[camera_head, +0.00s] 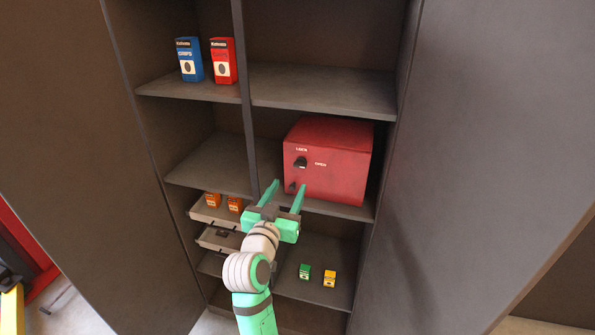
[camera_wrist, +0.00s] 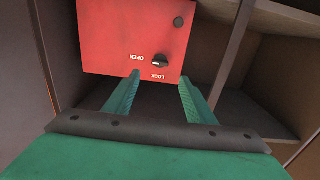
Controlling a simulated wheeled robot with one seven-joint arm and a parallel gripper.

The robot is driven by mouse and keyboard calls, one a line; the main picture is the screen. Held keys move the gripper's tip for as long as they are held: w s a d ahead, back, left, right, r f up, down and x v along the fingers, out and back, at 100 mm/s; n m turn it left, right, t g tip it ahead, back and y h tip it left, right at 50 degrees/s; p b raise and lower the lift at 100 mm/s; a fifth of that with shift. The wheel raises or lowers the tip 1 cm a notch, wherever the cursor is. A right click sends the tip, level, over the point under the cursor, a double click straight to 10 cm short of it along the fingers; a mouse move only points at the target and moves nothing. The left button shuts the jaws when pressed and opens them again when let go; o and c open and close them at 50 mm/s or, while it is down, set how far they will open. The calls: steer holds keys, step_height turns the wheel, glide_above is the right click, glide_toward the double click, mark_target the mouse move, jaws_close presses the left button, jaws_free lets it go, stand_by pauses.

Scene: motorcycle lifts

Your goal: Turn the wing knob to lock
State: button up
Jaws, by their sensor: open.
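A red metal box (camera_head: 338,163) stands on a middle shelf of the cabinet. Its front carries a dark wing knob (camera_head: 301,162), with a LOCK label above it and an OPEN label to its right. In the wrist view the box face is upside down, and the wing knob (camera_wrist: 160,62) appears longer sideways than tall. My green gripper (camera_head: 289,185) is open and empty, in front of and below the knob. In the wrist view my fingertips (camera_wrist: 160,77) lie to either side of the knob in the picture, apart from it.
A small round dark knob (camera_head: 292,187) sits lower on the box front. Blue (camera_head: 189,60) and red (camera_head: 223,61) cartons stand on the upper shelf. Open drawers (camera_head: 215,239) project left of my arm. Cabinet doors (camera_head: 480,150) flank both sides.

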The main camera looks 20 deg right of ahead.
mark_target(299, 167)
steer(key=x, duration=1)
steer(key=c, duration=1)
